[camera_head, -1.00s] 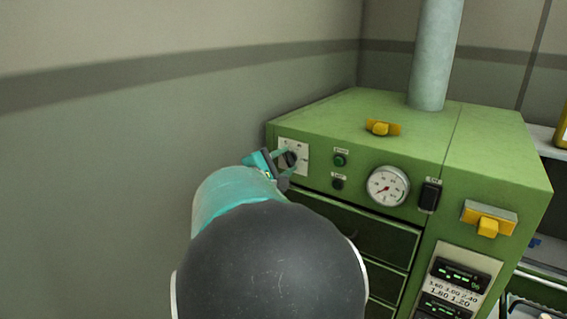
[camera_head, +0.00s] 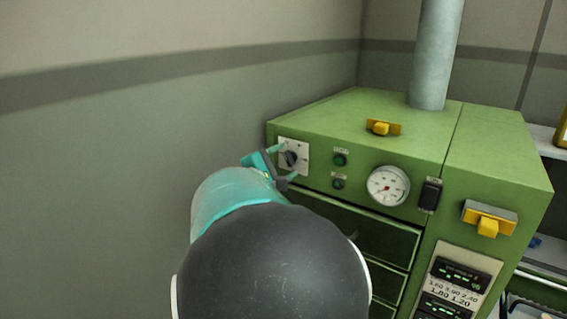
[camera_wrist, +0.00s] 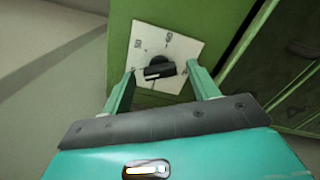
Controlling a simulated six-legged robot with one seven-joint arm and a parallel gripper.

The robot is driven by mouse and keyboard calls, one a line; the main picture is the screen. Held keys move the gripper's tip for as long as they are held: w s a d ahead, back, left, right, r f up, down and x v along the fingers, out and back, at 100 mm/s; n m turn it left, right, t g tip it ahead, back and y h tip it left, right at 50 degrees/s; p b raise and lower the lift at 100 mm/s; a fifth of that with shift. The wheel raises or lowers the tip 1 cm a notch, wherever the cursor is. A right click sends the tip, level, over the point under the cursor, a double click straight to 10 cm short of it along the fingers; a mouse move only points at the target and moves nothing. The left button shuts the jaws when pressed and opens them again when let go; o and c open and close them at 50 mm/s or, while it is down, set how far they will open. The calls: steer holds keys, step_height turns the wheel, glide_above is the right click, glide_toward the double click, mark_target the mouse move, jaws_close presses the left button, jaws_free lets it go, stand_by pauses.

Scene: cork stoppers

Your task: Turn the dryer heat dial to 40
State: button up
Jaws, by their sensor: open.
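The heat dial (camera_wrist: 160,68) is a black knob on a white square plate (camera_wrist: 180,46) with marks around it, in the wrist view. In the head view the dial (camera_head: 290,158) is at the upper left of the green dryer's front (camera_head: 320,212). The marks are too small and blurred to read surely. My gripper (camera_wrist: 161,74) is open, one teal finger on each side of the knob. I cannot tell whether either finger touches it. In the head view my gripper (camera_head: 283,164) reaches the plate from the lower left, partly hidden by my arm.
A round gauge (camera_head: 388,186), two small buttons (camera_head: 340,160) and a black switch (camera_head: 430,195) sit right of the dial. The wall (camera_head: 110,170) stands close on the left.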

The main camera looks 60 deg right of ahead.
steer(key=w+a, duration=0.2)
steer(key=a, duration=1.1)
steer(key=shift+a, duration=0.15)
steer(key=a+f+m+t+y, duration=0.35)
steer(key=a+f+y, duration=0.6)
steer(key=a, duration=0.55)
steer(key=w+a+f+t+y, duration=0.1)
steer(key=a+t+y, duration=0.4)
steer(key=a, duration=1.4)
steer(key=f+y, duration=0.1)
steer(key=y, duration=0.2)
steer(key=shift+w+a+m, duration=0.25)
steer(key=shift+a+m, duration=0.1)
steer(key=c, duration=0.5)
steer(key=shift+d, duration=0.1)
steer(key=shift+d, duration=0.1)
